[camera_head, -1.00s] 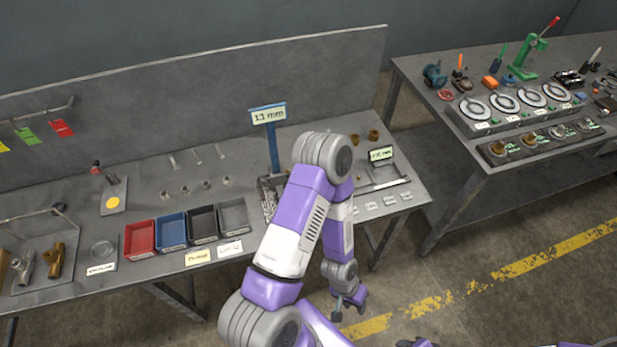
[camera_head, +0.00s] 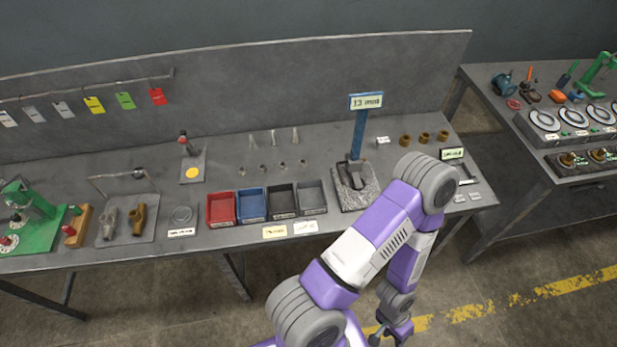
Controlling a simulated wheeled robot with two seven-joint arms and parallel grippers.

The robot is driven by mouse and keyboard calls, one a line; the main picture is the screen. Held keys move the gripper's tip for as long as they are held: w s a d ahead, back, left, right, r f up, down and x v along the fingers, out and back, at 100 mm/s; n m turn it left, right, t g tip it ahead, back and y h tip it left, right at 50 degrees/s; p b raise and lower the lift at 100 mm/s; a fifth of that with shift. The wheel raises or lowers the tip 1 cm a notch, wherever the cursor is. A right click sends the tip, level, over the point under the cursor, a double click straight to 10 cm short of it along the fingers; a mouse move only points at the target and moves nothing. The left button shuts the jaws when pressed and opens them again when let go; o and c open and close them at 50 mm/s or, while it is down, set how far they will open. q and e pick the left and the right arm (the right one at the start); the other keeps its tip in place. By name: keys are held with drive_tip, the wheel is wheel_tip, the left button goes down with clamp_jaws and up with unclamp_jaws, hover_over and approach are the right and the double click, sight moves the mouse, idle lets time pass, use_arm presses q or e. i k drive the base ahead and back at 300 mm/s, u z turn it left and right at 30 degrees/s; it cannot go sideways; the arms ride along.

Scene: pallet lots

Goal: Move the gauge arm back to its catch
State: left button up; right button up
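A thin bent metal bar with a dark knob (camera_head: 138,173) stands at the back of a grey plate (camera_head: 108,238) at the bench's left; I cannot tell for sure whether it is the gauge arm. A blue post (camera_head: 358,135) with a millimetre sign (camera_head: 366,101) rises from a speckled stone base (camera_head: 352,199) holding a dark part, partly beside my arm. No catch can be made out. My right gripper is out of view.
Two pipe fittings (camera_head: 137,218) lie on the grey plate. Red (camera_head: 221,222), blue, black and grey trays stand mid-bench. A green press (camera_head: 35,215) is at far left, a small lever stand (camera_head: 186,148) behind. A second bench (camera_head: 560,180) stands right. Floor in front is clear.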

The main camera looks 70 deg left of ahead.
sight(353, 167)
drive_tip(key=k, duration=0.4)
drive_tip(key=u, duration=0.8)
